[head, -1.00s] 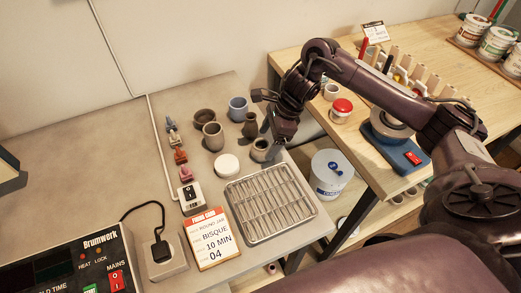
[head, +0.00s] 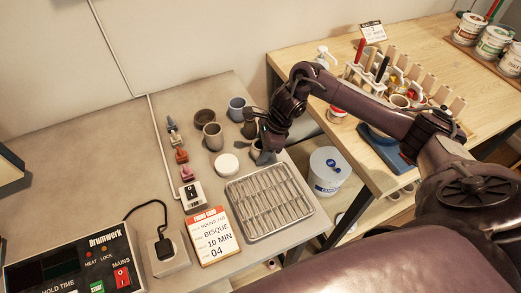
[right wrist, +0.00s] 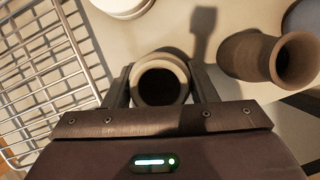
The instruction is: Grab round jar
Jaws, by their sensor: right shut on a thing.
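The small grey-brown round jar (right wrist: 160,82) stands between the two fingers of my right gripper (right wrist: 161,92) in the right wrist view, its dark round mouth facing the camera. The fingers are shut on its sides. In the head view my right gripper (head: 264,146) reaches down over the jar (head: 256,153), hiding much of it, just behind the wire rack. Whether the jar touches the table is hard to tell. My left gripper is not in view.
A narrow-necked vase (head: 249,129) is close beside the gripper; it also shows in the right wrist view (right wrist: 262,57). Other pots (head: 212,136) and a white round lid (head: 227,163) stand to the left. The wire rack (head: 268,202) lies in front, beside the firing card (head: 211,236).

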